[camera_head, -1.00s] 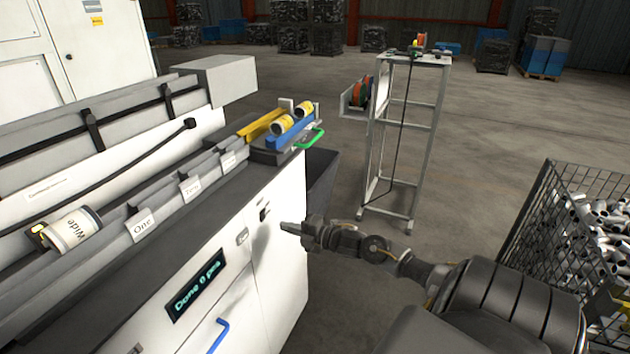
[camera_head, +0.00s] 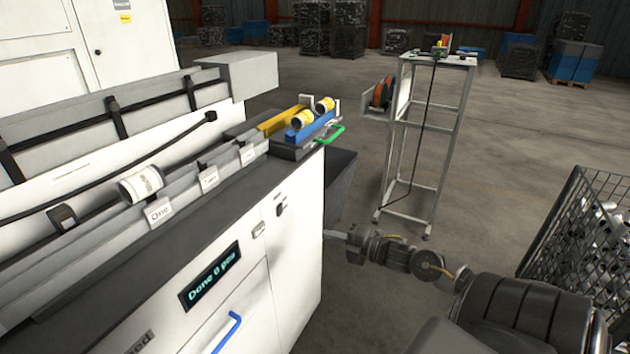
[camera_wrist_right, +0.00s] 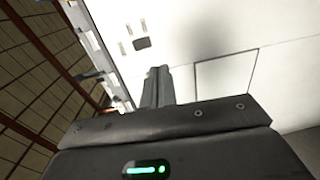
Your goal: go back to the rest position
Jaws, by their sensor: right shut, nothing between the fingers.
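My right gripper (camera_head: 332,235) is in front of the white machine's right end, below its top edge. It is shut and empty. In the right wrist view its closed fingers (camera_wrist_right: 158,82) point at the white machine panel (camera_wrist_right: 215,35); whether they touch it I cannot tell. My right arm comes in from the lower right. My left gripper is not in view.
Two yellow-white rolls sit in a blue holder (camera_head: 312,127) by a green handle (camera_head: 333,135). A metal stand (camera_head: 430,145) and wire bin (camera_head: 570,225) stand right.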

